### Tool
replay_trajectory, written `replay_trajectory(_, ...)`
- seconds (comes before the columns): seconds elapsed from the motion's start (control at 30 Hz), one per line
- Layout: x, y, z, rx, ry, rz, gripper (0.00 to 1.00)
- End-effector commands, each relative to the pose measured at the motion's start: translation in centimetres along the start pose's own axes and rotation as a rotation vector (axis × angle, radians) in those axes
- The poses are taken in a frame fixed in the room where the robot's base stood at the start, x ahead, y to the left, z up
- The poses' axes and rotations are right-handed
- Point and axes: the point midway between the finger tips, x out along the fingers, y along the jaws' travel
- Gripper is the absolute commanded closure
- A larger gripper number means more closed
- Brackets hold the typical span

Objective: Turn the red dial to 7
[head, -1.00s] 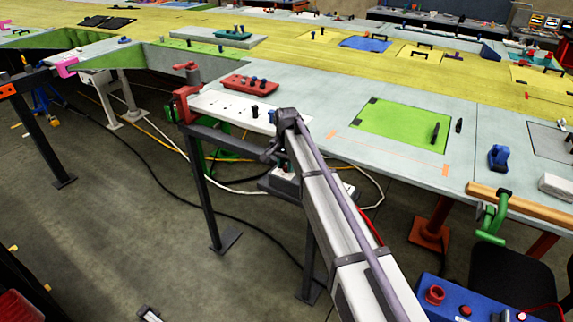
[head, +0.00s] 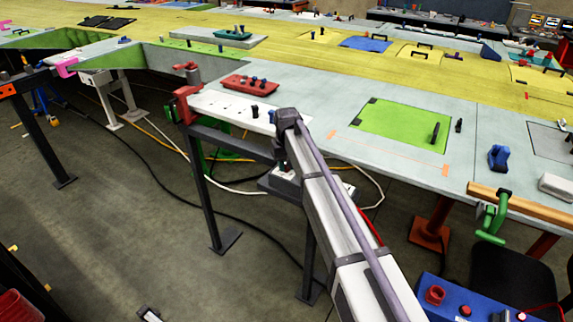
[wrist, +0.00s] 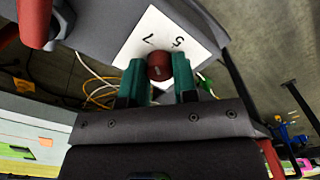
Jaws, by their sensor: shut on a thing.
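In the wrist view the red dial (wrist: 160,67) sits between the two green fingers of my gripper (wrist: 159,62). The fingers are shut on its sides. A white card (wrist: 150,32) behind the dial bears the printed figures 5 and 7; part of the card is hidden by the dial and fingers. I cannot tell which figure the dial points to. In the head view my arm covers most of the gripper and dial, at a dark grey box below the table edge.
A dark red part (wrist: 35,18) sticks out close by at the upper left of the wrist view. In the head view a red clamp (head: 186,104) grips the table corner left of my arm. Cables lie on the floor below.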

Motion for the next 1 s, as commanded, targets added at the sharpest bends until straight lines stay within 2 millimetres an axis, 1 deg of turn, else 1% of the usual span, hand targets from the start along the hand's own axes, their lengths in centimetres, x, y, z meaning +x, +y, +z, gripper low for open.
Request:
replay_trajectory(0.3,0.03,-0.01,0.08,-0.082,-0.001,0.000,0.97)
replay_trajectory(0.7,0.03,-0.01,0.08,-0.089,-0.002,0.000,0.97)
replay_trajectory(0.73,0.03,-0.01,0.08,-0.088,-0.002,0.000,0.71)
replay_trajectory(0.9,0.03,-0.01,0.05,-0.088,-0.001,0.000,0.55)
replay_trajectory(1.0,0.02,-0.01,0.04,-0.088,-0.001,0.000,0.47)
